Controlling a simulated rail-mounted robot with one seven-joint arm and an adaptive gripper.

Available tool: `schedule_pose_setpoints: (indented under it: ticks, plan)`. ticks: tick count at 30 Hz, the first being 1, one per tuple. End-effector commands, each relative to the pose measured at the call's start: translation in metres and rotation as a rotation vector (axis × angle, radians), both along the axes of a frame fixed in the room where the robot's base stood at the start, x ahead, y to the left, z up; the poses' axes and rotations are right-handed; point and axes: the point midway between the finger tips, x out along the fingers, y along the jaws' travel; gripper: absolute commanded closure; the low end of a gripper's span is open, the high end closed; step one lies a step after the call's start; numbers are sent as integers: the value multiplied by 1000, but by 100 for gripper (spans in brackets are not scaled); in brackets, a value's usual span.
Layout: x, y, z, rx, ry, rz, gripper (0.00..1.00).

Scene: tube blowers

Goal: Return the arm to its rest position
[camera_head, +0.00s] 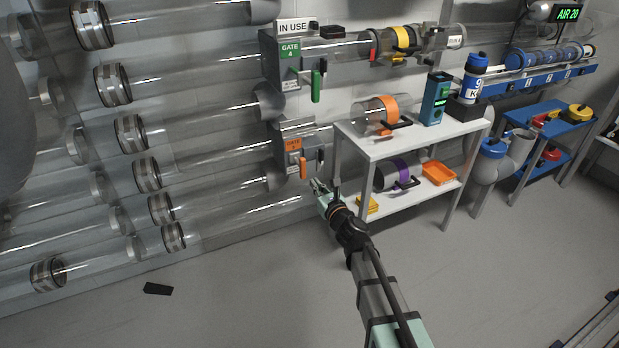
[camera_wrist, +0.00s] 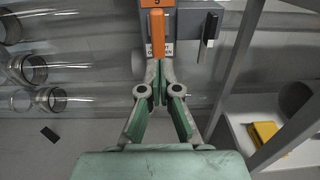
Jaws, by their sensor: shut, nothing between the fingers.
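My arm (camera_head: 375,285) reaches forward from the lower right of the head view toward the tube wall. My gripper (camera_head: 318,186) is at its far end, just left of the white shelf's front leg and below the orange gate handle (camera_head: 303,168). In the wrist view my gripper (camera_wrist: 160,66) is shut and empty. Its fingertips are close to the lower end of the hanging orange handle (camera_wrist: 158,32); I cannot tell whether they touch it. The handle hangs on a grey gate box (camera_head: 293,130) with an orange label.
The white shelf unit (camera_head: 410,143) stands close to the right of my gripper. A yellow block (camera_wrist: 265,132) lies on its lower shelf. Clear tubes (camera_head: 205,85) run along the wall at left. A black flat object (camera_head: 158,288) lies on otherwise open floor.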

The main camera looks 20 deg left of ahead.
Motion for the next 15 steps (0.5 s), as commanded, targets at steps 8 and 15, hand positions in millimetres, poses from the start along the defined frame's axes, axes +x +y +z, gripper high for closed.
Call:
schedule_pose_setpoints:
  ticks: [8,15]
  plan:
    - [-42,-44,2,0,1,-2,100]
    - [-52,-55,1,-4,-4,-1,100]
